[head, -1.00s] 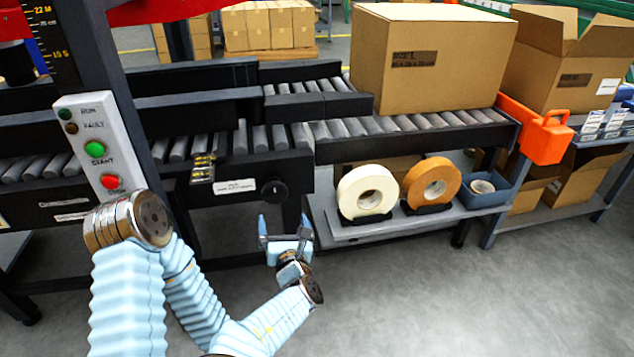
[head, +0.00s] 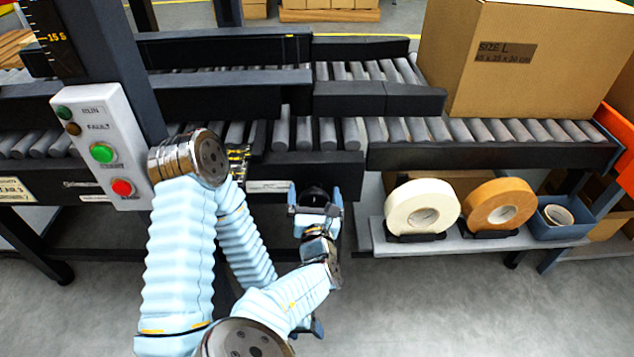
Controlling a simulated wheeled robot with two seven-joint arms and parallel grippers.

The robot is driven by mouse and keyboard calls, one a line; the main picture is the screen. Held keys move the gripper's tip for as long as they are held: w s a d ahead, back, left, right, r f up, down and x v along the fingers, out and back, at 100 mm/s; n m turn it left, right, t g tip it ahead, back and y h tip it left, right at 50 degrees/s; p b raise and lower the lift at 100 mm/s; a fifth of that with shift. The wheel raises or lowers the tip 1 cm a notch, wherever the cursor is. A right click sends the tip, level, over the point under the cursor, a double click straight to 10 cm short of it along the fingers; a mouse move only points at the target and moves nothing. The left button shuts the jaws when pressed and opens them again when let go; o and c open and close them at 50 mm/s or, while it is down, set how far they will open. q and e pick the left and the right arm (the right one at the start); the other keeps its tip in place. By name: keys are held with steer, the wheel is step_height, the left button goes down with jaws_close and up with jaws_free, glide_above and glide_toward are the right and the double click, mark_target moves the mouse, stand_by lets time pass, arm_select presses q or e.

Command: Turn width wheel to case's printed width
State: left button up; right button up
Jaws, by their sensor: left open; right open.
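The width wheel, a black round knob (head: 314,194), is on the front of the conveyor, right of a small white label plate (head: 268,187). My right gripper (head: 315,203) is open, with its blue fingers on either side of the knob; I cannot tell whether they touch it. My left gripper (head: 316,328) is low in the picture, mostly hidden behind my other forearm. The case, a large brown carton (head: 535,75), stands on the rollers at the right. Its label (head: 506,53) reads SIZE L, with smaller dimensions hard to read. A yellow-marked scale (head: 240,160) is partly hidden by my arm.
A control panel (head: 103,145) with green and red buttons stands at the left, beside a dark upright. A white tape roll (head: 422,207), an orange tape roll (head: 499,204) and a blue bin (head: 560,220) sit on a low shelf at the right. Floor below is clear.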

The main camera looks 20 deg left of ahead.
steer(key=shift+w, duration=0.1)
steer(key=shift+c, duration=0.5)
steer(key=c, duration=0.8)
steer(key=shift+c, duration=0.2)
